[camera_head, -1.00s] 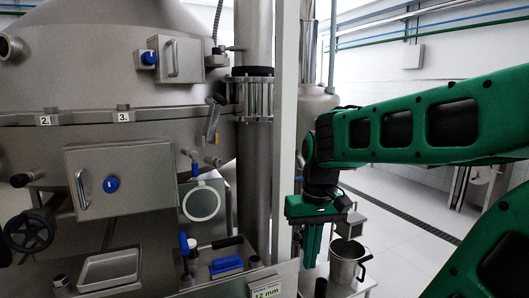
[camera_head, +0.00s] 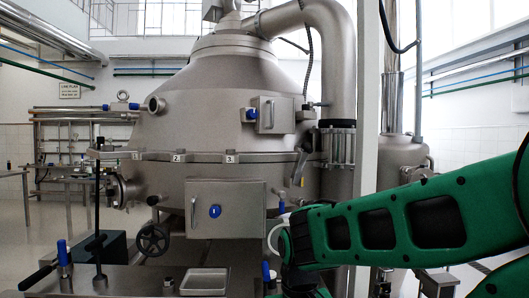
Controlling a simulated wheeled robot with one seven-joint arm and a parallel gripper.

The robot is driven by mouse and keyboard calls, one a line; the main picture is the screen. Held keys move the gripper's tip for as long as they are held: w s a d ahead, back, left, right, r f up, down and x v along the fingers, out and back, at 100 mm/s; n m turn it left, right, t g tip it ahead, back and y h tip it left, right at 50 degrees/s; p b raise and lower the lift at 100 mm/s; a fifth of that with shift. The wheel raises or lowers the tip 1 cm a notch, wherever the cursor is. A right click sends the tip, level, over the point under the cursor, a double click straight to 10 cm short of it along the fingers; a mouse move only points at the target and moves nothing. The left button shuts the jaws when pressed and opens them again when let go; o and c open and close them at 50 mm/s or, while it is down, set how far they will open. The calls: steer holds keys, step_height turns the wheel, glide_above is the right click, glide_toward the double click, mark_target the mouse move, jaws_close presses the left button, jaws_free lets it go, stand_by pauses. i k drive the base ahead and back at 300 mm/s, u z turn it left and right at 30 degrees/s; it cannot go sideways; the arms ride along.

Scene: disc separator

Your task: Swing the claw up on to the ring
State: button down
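The ring (camera_head: 208,157) is the steel band around the separator's body, with number plates 1, 2 and 3 on it. A grey angled metal piece (camera_head: 300,165), which looks like the claw, hangs at the ring's right side, right of plate 3, tilted with its lower end down. My green arm reaches in from the right, below and in front of this piece. My gripper (camera_head: 303,288) shows only its upper body at the bottom edge, apart from the claw and below it. Its fingers are out of the picture.
A steel box with a blue knob (camera_head: 214,211) is on the front below the ring. A handwheel (camera_head: 152,239) and a shallow tray (camera_head: 205,282) are lower down. A thick vertical pipe (camera_head: 338,110) and a pale post (camera_head: 366,100) stand right of the claw.

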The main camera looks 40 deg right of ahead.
mark_target(303, 150)
steer(key=u, duration=0.45)
steer(key=k, duration=1.5)
steer(key=z, duration=1.2)
steer(key=i, duration=1)
